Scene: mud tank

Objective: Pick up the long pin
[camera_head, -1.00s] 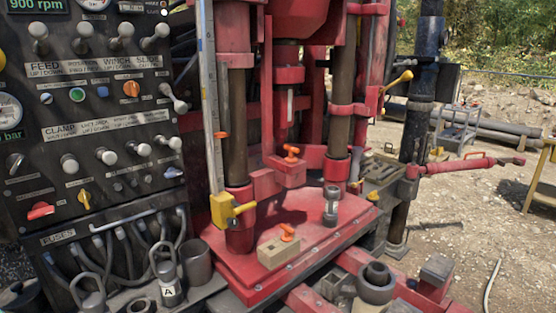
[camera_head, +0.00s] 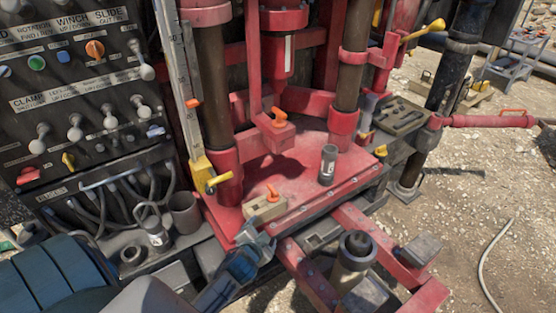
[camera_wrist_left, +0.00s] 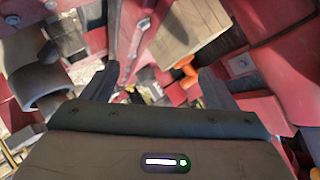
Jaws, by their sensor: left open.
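An orange-handled pin (camera_head: 272,193) stands in a pale wooden block (camera_head: 264,208) on the red base plate. A second orange handle (camera_head: 279,116) sits on a red bracket behind it. The shafts are hidden, so I cannot tell which pin is the long one. My left gripper (camera_head: 258,240) is open, just in front of and below the wooden block, apart from the pin. In the left wrist view the two fingers are spread, with the wooden block (camera_wrist_left: 185,30) beyond them and an orange handle (camera_wrist_left: 187,74) near the right finger. My right gripper is not in view.
A dark cylinder (camera_head: 327,165) stands on the red plate (camera_head: 350,180) to the right. A yellow clamp (camera_head: 203,175) with a handle is at left, by the red column. Hoses (camera_head: 85,215) and a control panel (camera_head: 80,110) fill the left. Red beams (camera_head: 300,275) lie in front.

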